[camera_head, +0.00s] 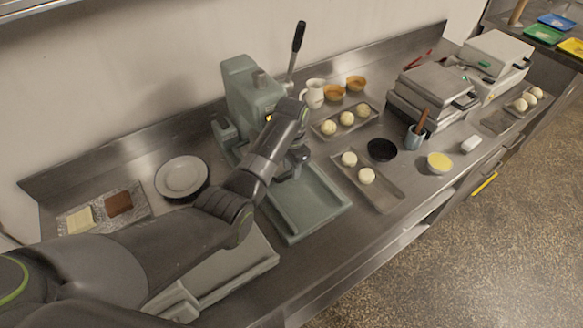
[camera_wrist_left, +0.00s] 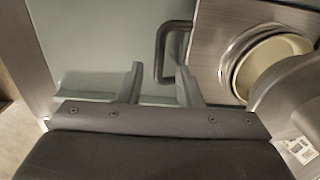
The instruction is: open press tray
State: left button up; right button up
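A grey-green press (camera_head: 243,92) with a tall black-gripped lever (camera_head: 298,40) stands against the back wall. Its flat green base (camera_head: 315,212) extends toward the counter's front. In the left wrist view, a steel press tray (camera_wrist_left: 211,55) holds a round cream dish (camera_wrist_left: 262,68) inside a ring. A dark U-shaped handle (camera_wrist_left: 161,50) sticks out from the tray's left edge. My left gripper (camera_wrist_left: 158,72) is open, its fingertips by the handle's near end; I cannot tell whether they touch it. In the head view, my left gripper (camera_head: 296,162) is in front of the press and hides the tray.
Left of the press are a white plate (camera_head: 182,177) and a foil-like sheet (camera_head: 84,220) with two flat pieces. To the right are trays of dough balls (camera_head: 366,176), a black bowl (camera_head: 382,150), a tool cup (camera_head: 415,136) and hot presses (camera_head: 436,84).

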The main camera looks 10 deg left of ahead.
pick_arm(q)
jog(key=shift+f, duration=0.75)
jog(key=shift+c, duration=0.4)
grip_shut()
